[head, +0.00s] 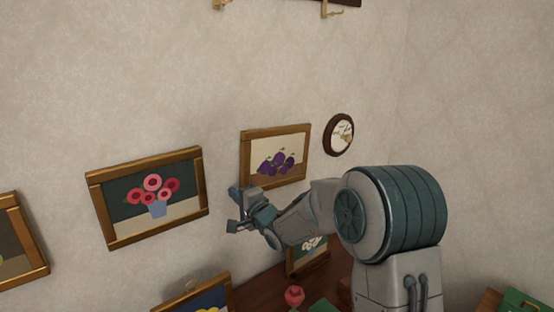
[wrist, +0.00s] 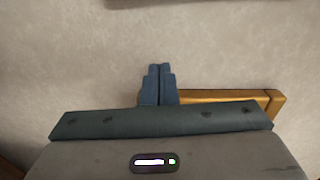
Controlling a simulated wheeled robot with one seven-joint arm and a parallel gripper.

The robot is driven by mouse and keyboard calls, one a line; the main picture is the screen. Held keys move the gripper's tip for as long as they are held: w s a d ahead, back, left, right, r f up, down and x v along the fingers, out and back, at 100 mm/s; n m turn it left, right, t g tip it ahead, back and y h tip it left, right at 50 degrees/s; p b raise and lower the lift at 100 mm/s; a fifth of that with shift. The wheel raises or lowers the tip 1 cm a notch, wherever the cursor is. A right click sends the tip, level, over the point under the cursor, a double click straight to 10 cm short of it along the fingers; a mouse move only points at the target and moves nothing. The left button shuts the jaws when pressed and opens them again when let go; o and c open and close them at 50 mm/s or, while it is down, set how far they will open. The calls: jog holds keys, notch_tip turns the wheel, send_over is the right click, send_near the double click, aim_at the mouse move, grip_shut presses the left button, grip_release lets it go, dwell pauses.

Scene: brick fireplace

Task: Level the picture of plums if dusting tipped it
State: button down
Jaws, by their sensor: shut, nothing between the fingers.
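The picture of plums (head: 276,145) hangs on the wall in the head view, in a gold-brown wooden frame, with purple plums on a pale ground. Its top edge slopes up to the right in this slanted view; I cannot tell how much of that is real tilt. My gripper (head: 237,193) is shut and empty by its lower left corner, which it partly hides. In the wrist view the fingertips (wrist: 158,72) are together, with a gold frame edge (wrist: 225,95) to their right, looking nearly level. Contact with the frame cannot be told.
Below, smaller framed pictures (head: 308,258) and a pink flower (head: 294,296) stand by a dark wooden surface (head: 262,288). Bare wall lies above the plums.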

jog(key=shift+w+d+p, duration=0.4)
jog(key=shift+w+d, duration=0.1)
jog(key=shift+d, duration=0.25)
jog(key=shift+w+d+p, duration=0.35)
jog(key=shift+w+d, duration=0.15)
jog(key=shift+d, duration=0.25)
dwell(2.1)
jog(key=shift+s+a, duration=0.1)
jog(key=shift+a, duration=0.05)
jog(key=s+a+v, duration=0.1)
jog(key=v, duration=0.7)
jog(key=shift+a, duration=0.15)
dwell(0.6)
